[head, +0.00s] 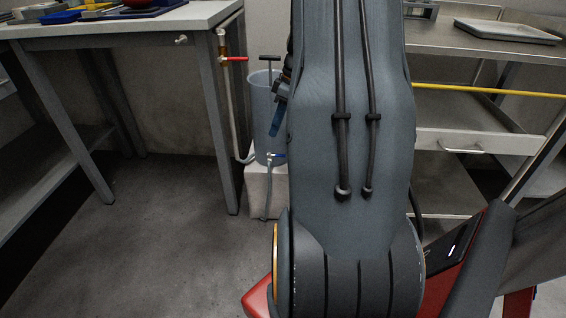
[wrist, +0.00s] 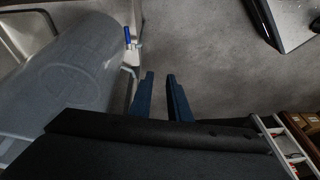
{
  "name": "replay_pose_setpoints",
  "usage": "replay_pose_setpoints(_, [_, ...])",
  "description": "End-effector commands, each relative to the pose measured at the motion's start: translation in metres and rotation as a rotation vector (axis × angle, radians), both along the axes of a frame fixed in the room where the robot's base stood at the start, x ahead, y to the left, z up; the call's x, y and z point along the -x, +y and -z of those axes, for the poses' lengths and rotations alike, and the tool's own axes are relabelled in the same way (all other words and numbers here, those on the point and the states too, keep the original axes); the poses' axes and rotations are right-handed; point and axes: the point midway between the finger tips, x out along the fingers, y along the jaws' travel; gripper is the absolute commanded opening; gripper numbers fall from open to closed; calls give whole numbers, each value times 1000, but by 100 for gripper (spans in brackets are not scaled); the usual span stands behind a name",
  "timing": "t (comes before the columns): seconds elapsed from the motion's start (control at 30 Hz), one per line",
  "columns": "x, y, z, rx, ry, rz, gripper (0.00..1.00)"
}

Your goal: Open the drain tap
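The drain tap, with a blue lever (head: 276,155), sits low on a grey cylindrical tank (head: 262,112) in the head view. In the wrist view the blue lever (wrist: 127,37) shows beside the tank (wrist: 70,75), above and left of my fingertips. My gripper (wrist: 161,75) has two dark blue fingers with a clear gap and nothing between them. In the head view my gripper (head: 277,118) is in front of the tank, above the tap's height in the picture, and partly hidden by my arm. The lever and the fingers are apart.
The tank stands on a white block (head: 258,190) with a hose hanging down. A pipe with a red-handled valve (head: 233,59) runs beside a workbench (head: 110,30). A steel shelf unit (head: 480,45) stands right. The floor (head: 150,230) at left is clear.

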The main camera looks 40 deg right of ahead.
Motion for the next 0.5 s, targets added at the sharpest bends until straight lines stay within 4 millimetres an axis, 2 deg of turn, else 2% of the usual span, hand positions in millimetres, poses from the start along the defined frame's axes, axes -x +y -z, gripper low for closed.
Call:
replay_pose_setpoints(0.03, [-2,-19,23,0,-20,-11,16])
replay_pose_setpoints(0.2, [-3,-63,56,11,-87,-69,16])
replay_pose_setpoints(0.33, [-1,-83,69,19,-117,-97,16])
replay_pose_setpoints(0.5, [-1,-91,76,25,-133,-113,16])
